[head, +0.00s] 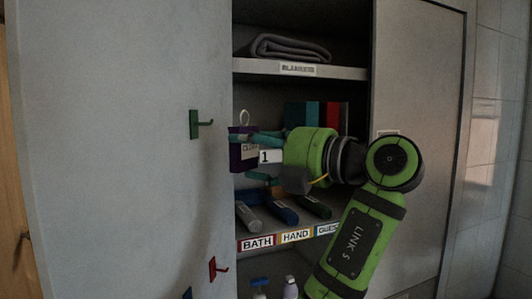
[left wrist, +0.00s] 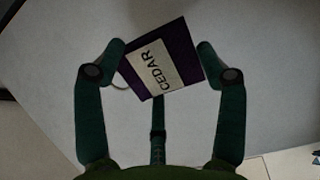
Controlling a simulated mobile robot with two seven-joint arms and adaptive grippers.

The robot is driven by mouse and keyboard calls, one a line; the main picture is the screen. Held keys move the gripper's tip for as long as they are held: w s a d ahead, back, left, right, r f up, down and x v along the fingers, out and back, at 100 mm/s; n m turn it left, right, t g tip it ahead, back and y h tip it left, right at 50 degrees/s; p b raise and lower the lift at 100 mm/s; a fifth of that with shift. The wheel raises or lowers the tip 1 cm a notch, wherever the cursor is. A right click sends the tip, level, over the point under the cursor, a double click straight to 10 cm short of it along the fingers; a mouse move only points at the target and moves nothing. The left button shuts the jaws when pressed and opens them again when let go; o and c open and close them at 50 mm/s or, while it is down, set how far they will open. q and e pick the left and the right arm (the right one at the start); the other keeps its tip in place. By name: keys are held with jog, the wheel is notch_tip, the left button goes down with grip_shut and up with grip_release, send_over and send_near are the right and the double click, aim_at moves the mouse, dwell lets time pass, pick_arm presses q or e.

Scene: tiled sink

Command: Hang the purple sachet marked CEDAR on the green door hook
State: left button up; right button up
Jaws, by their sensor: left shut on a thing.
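The purple sachet (head: 236,158) has a pale label and a pale loop standing up at its top. In the left wrist view the sachet (left wrist: 183,45) shows its label reading CEDAR, with part of the loop at its left. My left gripper (head: 252,148) is shut on the sachet and holds it upright by the inner edge of the open door; it also shows in the left wrist view (left wrist: 162,62), one finger on each side. The green door hook (head: 197,124) is on the door, left of the sachet, its peg pointing right. The loop is apart from the hook. My right gripper is not in view.
A red hook (head: 216,268) and a partly seen blue hook (head: 187,293) are lower on the door. The cabinet shelves hold a folded blanket (head: 285,47), upright books (head: 310,115) and rolled towels (head: 283,212). Bottles (head: 290,288) stand below. The door around the green hook is clear.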

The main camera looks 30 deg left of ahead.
aim_at(230, 153)
pick_arm(q)
jog(key=shift+s+a+f+b, duration=0.1)
jog(key=shift+s+a+b, duration=0.2)
jog(key=shift+a, duration=0.7)
jog(key=shift+s+a+f+b, duration=0.1)
jog(key=shift+s+a+b, duration=0.2)
jog(key=shift+a, duration=0.65)
jog(key=shift+s+a+f+b, duration=0.15)
jog(key=shift+a+b, duration=0.25)
jog(key=shift+a, duration=0.6)
jog(key=shift+s+a+f+b, duration=0.15)
jog(key=shift+a+f+b, duration=0.2)
jog(key=shift+a+b, duration=0.35)
jog(key=shift+d, duration=0.1)
jog(key=o, duration=1.2)
jog(key=shift+c, duration=0.2)
jog(key=shift+d, duration=0.1)
